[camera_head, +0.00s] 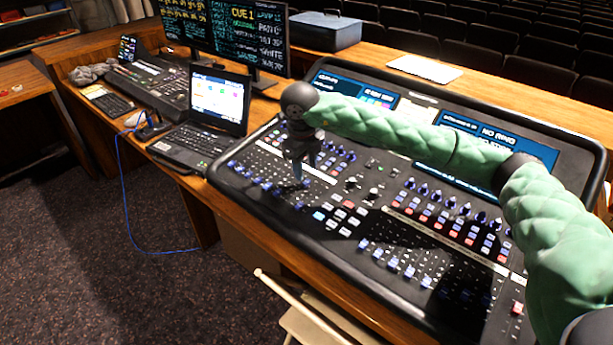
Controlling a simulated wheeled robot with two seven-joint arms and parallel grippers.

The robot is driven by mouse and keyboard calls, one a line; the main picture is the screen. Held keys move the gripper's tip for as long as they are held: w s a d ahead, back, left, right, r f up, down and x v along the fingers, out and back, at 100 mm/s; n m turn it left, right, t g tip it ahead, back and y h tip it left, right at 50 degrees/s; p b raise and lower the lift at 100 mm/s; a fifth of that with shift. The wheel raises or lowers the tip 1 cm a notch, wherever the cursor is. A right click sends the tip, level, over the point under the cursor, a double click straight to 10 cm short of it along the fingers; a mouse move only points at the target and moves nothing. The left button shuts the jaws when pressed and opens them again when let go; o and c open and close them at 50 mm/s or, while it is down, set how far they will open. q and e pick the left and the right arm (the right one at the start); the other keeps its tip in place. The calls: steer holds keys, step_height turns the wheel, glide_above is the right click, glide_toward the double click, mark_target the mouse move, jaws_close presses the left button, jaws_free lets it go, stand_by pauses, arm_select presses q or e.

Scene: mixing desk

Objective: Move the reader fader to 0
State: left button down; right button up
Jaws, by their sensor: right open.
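The mixing desk (385,225) is a large black console with rows of blue-capped faders, coloured buttons and knobs. My right gripper (303,178) points down over the left part of the desk, at the end of my green padded right arm. It is open, and its fingertips are close to the panel near the left bank of faders (262,180). I cannot tell whether the fingers touch a fader cap. The label of the reader fader is too small to make out, so I cannot tell which fader it is. My left gripper is not in view.
An open laptop (215,100) stands left of the desk, with a smaller console (150,80) and monitors (225,30) behind. A blue cable (123,190) hangs to the floor. A folding chair (310,315) is in front. Papers (425,69) lie behind the desk.

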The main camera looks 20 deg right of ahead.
mark_target(305, 184)
steer(key=shift+s+a+r+b, duration=0.15)
steer(key=shift+r+b, duration=0.25)
steer(key=shift+r, duration=1.35)
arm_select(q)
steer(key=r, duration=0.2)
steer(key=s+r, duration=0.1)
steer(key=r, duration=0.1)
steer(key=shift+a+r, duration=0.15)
